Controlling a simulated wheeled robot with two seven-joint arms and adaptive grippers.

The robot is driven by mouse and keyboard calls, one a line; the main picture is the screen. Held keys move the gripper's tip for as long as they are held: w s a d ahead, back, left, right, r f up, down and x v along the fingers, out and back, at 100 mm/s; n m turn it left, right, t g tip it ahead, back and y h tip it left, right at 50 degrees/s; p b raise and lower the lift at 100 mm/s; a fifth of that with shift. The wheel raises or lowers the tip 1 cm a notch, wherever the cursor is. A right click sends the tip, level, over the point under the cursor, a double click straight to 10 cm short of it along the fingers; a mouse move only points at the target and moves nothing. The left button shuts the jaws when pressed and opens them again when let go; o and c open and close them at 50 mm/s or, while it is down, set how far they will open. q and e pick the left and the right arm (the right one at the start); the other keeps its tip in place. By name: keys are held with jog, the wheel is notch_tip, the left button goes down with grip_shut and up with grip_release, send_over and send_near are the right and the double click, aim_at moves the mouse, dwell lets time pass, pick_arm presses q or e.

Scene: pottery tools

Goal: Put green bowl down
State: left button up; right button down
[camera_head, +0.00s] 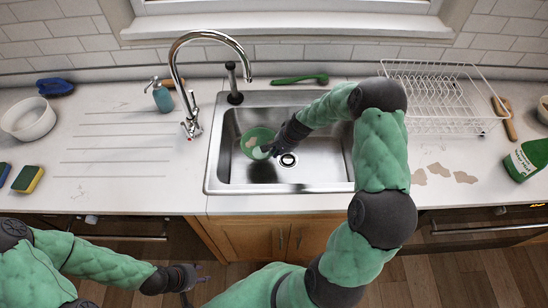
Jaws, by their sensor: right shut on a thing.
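The green bowl (254,137) is inside the left part of the steel sink (213,165), tilted, with a pale patch on its inside. My right arm reaches over the sink from the right, and its dark gripper (270,148) is shut on the bowl's right edge. Whether the bowl touches the sink floor is unclear. My left gripper (198,280) hangs low in front of the cabinets, away from the sink, with its fingers apart and empty.
The faucet (190,90) stands at the sink's back left. A white dish rack (440,95) is at right, near a green bottle (528,160). A white bowl (28,118) and a sponge (27,180) are at far left. The ribbed counter left of the sink is mostly clear.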

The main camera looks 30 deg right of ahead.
jog(key=shift+w+a+f, duration=0.15)
jog(key=shift+w+f, duration=0.2)
jog(key=shift+s+d+b+x, duration=0.15)
jog(key=shift+b+x, duration=0.2)
jog(key=shift+x, duration=0.55)
jog(key=shift+s+d+b+x, duration=0.15)
jog(key=shift+b+x, duration=0.2)
jog(key=shift+x, duration=0.55)
jog(key=shift+f, duration=0.3)
jog(key=c, duration=1.3)
grip_release()
jog(key=shift+a+f, duration=0.1)
jog(key=shift+r, duration=0.25)
jog(key=p+v, duration=0.2)
jog(key=v, duration=1)
jog(key=shift+p, duration=0.35)
